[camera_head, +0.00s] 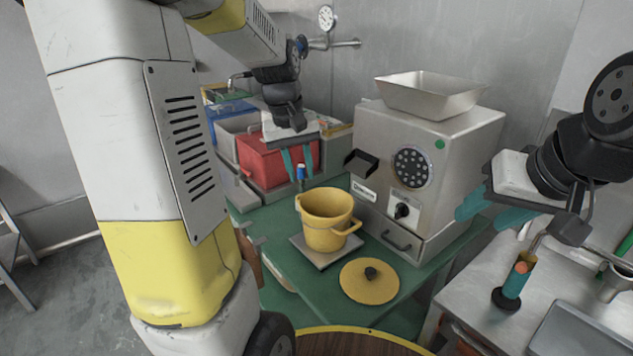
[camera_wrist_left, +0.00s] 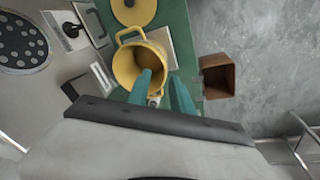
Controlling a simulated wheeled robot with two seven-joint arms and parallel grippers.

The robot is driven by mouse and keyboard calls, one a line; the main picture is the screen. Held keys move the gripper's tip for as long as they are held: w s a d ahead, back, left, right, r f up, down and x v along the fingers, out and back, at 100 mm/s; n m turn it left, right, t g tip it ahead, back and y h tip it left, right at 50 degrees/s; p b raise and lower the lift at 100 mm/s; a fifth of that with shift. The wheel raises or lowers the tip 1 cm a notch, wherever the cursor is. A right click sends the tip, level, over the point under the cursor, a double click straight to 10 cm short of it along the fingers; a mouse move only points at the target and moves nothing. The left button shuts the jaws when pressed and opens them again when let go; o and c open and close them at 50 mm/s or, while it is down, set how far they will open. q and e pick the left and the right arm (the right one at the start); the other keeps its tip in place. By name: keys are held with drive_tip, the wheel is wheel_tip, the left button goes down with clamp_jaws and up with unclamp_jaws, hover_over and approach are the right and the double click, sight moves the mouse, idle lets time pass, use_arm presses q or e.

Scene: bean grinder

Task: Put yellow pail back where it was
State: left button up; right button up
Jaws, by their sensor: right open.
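The yellow pail (camera_head: 325,225) stands upright and open-topped on a small square grey plate (camera_head: 305,252) on the green table. Its round yellow lid (camera_head: 370,288) with a dark knob lies flat in front of it. My left gripper (camera_head: 298,163) is above and behind the pail, fingers apart and pointing down, not touching it in the head view. In the left wrist view, the pail (camera_wrist_left: 128,66) is beyond the teal fingertips (camera_wrist_left: 165,78). A small blue-and-white object (camera_head: 301,172) shows by these fingers; whether they touch it is unclear. My right gripper (camera_head: 492,208) is open at the right.
A steel grinder (camera_head: 430,155) with a hopper tray (camera_head: 430,95) stands right of the pail. A red bin (camera_head: 262,160) is behind left. At right, a steel counter (camera_head: 475,285) holds a teal-handled tool (camera_head: 516,281).

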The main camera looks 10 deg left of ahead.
use_arm(q)
drive_tip(key=s+d+r+m+t, duration=0.2)
drive_tip(key=s+d+r, duration=0.1)
drive_tip(key=s, duration=0.5)
drive_tip(key=s+d+r+m+t+h, duration=0.1)
drive_tip(key=s+d+r+m+t, duration=0.1)
drive_tip(key=s, duration=0.7)
drive_tip(key=shift+d+r+m, duration=0.4)
drive_tip(key=shift+r+m, duration=0.1)
drive_tip(key=shift+r, duration=0.05)
